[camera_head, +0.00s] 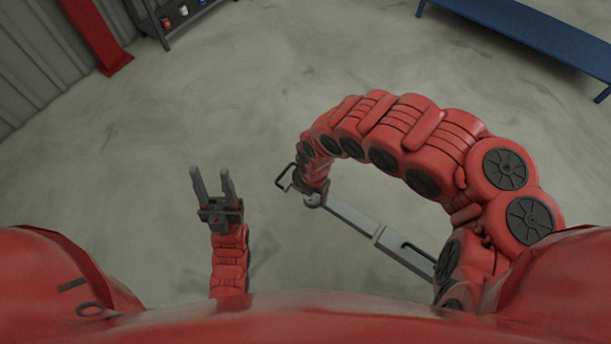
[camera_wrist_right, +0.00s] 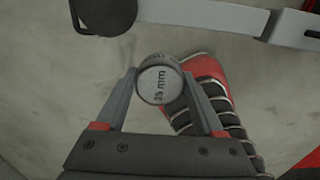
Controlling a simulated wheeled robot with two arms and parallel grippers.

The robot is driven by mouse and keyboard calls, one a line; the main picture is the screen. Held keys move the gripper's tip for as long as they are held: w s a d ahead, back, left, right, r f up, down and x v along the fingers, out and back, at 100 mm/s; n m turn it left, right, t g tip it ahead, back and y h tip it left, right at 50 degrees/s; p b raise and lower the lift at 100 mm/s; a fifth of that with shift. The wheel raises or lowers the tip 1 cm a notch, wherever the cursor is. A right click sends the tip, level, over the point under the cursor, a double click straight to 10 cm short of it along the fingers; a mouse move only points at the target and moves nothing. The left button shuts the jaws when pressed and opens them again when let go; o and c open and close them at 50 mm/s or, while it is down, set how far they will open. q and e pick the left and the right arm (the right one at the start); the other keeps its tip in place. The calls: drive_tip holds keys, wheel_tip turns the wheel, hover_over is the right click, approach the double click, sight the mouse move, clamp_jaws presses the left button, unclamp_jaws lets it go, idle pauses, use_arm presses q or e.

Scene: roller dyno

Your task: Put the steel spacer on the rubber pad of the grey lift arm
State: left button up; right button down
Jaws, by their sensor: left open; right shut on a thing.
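The steel spacer (camera_wrist_right: 160,84) is a short grey cylinder with its end marked "35 mm". My right gripper (camera_wrist_right: 160,88) is shut on it, one finger on each side, above the floor. The grey lift arm (camera_head: 352,216) runs diagonally below my right arm in the head view; part of it also crosses the top of the right wrist view (camera_wrist_right: 225,12). A dark round piece (camera_wrist_right: 106,14), which looks like the rubber pad, is at the top left there, apart from the spacer. The spacer is hidden in the head view. My left gripper (camera_head: 212,182) is open and empty.
A blue bench (camera_head: 520,35) stands at the far right. A dark shelf with small items (camera_head: 170,18) and a red post (camera_head: 97,35) are at the far left. The concrete floor between them is clear. My right arm covers part of the lift arm's surroundings.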

drive_tip(key=w+b, duration=0.2)
drive_tip(key=b, duration=0.1)
drive_tip(key=w+a+f+b, duration=0.1)
drive_tip(key=w+b, duration=0.2)
drive_tip(key=w+a+b, duration=0.1)
drive_tip(key=w+b, duration=0.2)
drive_tip(key=shift+w+f, duration=0.15)
drive_tip(key=shift+f, duration=0.2)
drive_tip(key=shift+w+a+r+b, duration=0.15)
drive_tip(key=shift+w+r, duration=0.05)
drive_tip(key=shift+w, duration=0.25)
drive_tip(key=shift+w+a+r+b, duration=0.15)
drive_tip(key=shift+w, duration=0.5)
drive_tip(key=shift+w+f, duration=0.1)
drive_tip(key=shift+w, duration=0.05)
drive_tip(key=shift+w+d+f, duration=0.1)
drive_tip(key=shift+d+f, duration=0.05)
drive_tip(key=shift+f, duration=1.5)
drive_tip(key=shift+f, duration=0.1)
unclamp_jaws()
